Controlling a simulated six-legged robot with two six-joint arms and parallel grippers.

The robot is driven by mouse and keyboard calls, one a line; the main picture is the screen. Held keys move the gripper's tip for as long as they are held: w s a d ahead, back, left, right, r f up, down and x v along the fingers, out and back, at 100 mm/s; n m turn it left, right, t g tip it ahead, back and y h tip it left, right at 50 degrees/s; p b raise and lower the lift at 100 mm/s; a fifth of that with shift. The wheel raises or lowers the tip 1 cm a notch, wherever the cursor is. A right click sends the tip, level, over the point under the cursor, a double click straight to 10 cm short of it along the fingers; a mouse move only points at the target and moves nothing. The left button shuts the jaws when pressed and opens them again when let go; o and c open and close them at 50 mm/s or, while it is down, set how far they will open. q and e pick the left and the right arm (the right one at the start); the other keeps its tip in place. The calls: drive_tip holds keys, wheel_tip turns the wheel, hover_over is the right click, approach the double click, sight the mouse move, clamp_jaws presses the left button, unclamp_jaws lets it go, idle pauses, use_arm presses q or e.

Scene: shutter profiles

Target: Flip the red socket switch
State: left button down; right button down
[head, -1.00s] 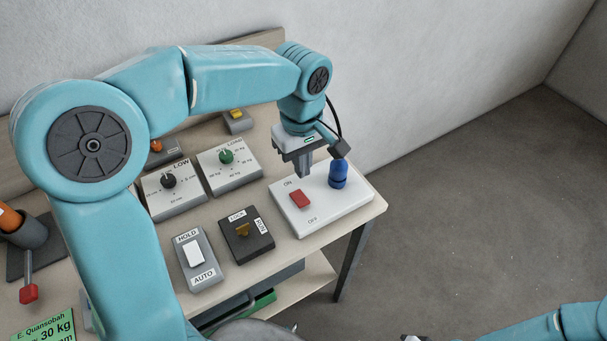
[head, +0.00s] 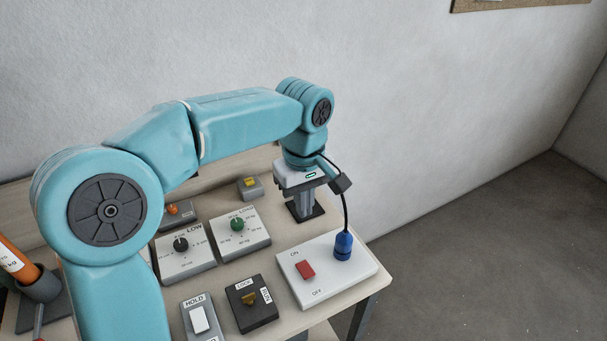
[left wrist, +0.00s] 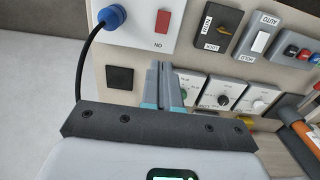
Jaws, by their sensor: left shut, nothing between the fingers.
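The red socket switch (head: 305,270) sits on a white socket plate (head: 350,287) at the right end of the bench, between the ON and OFF labels. I cannot tell which way it is tipped. It also shows in the left wrist view (left wrist: 162,21). A blue plug (head: 343,246) with a black cable stands upright on the same plate, right of the switch. My left gripper (head: 304,215) is shut and empty, behind the plate and apart from the switch. Its fingers (left wrist: 161,66) show in the left wrist view, pointing toward the bench. My right gripper is out of view.
A dark square pad (left wrist: 119,77) lies near the left fingers. Two dial boxes, with a black knob (head: 181,244) and a green knob (head: 237,224), stand left of the plate. A black key-switch box (head: 252,317) and a HOLD/AUTO rocker box (head: 199,318) stand in front. The wall rises behind the bench.

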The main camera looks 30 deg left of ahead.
use_arm(q)
drive_tip(key=r, duration=0.1)
drive_tip(key=a+r, duration=0.1)
drive_tip(key=r, duration=0.3)
drive_tip(key=shift+w+a+r, duration=0.15)
drive_tip(key=shift+w+r, duration=0.1)
drive_tip(key=shift+w, duration=0.05)
